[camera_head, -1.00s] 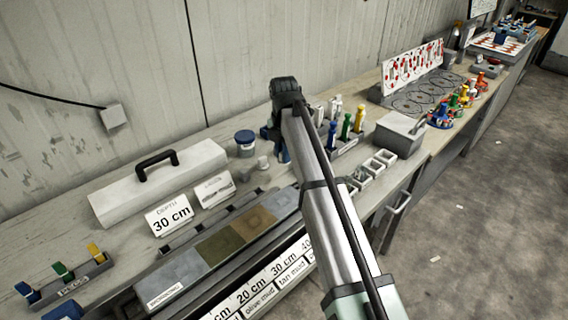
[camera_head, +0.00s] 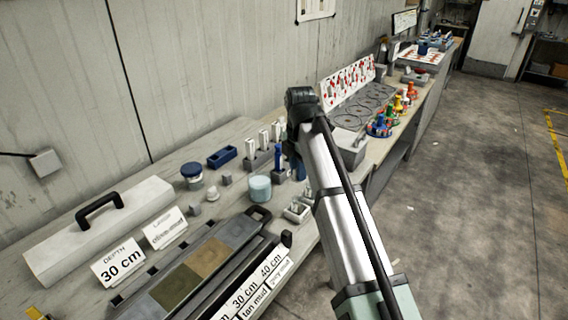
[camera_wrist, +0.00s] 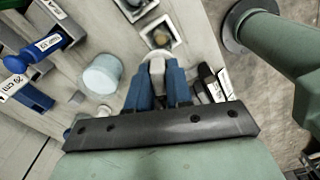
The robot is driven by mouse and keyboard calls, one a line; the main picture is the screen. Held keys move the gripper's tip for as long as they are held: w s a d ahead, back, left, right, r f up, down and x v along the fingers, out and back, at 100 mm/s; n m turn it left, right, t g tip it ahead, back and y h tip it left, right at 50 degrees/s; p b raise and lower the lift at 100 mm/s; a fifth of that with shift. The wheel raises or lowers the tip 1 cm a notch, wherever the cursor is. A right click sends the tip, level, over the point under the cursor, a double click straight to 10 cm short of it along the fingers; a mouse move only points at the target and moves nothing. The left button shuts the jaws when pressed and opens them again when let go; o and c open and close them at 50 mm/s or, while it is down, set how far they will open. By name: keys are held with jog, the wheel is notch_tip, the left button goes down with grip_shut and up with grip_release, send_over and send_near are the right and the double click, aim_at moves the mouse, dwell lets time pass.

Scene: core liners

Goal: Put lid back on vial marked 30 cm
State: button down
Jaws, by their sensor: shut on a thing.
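My gripper (camera_wrist: 157,88) shows in the wrist view with its blue fingers closed around a small pale grey piece (camera_wrist: 157,66). I cannot tell for sure that this piece is the lid. Just beyond it is a square white-rimmed holder (camera_wrist: 160,34) with something round and brownish inside. In the head view my own arm hides most of the gripper. A depth card (camera_head: 121,262) reading 30 cm stands at the left of the bench. Blue labelled pieces (camera_wrist: 36,50) lie at the left of the wrist view, one seemingly marked 20 cm. I cannot make out a vial marked 30 cm.
A pale blue cylinder (camera_head: 260,188) stands left of my arm; it also shows in the wrist view (camera_wrist: 102,74). A jar with a blue lid (camera_head: 191,176) stands behind small grey pieces (camera_head: 212,194). The core tray (camera_head: 168,291) runs along the front.

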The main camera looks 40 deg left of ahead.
jog(key=shift+s+d+m, duration=0.15)
jog(key=shift+d+m, duration=0.05)
jog(key=shift+m, duration=0.6)
jog(key=shift+f, duration=0.15)
notch_tip(320, 180, down, 6)
jog(key=shift+f, duration=0.2)
dwell(2.1)
jog(key=shift+c, duration=2.4)
grip_release()
jog(key=shift+r, duration=0.1)
jog(key=shift+r, duration=3.4)
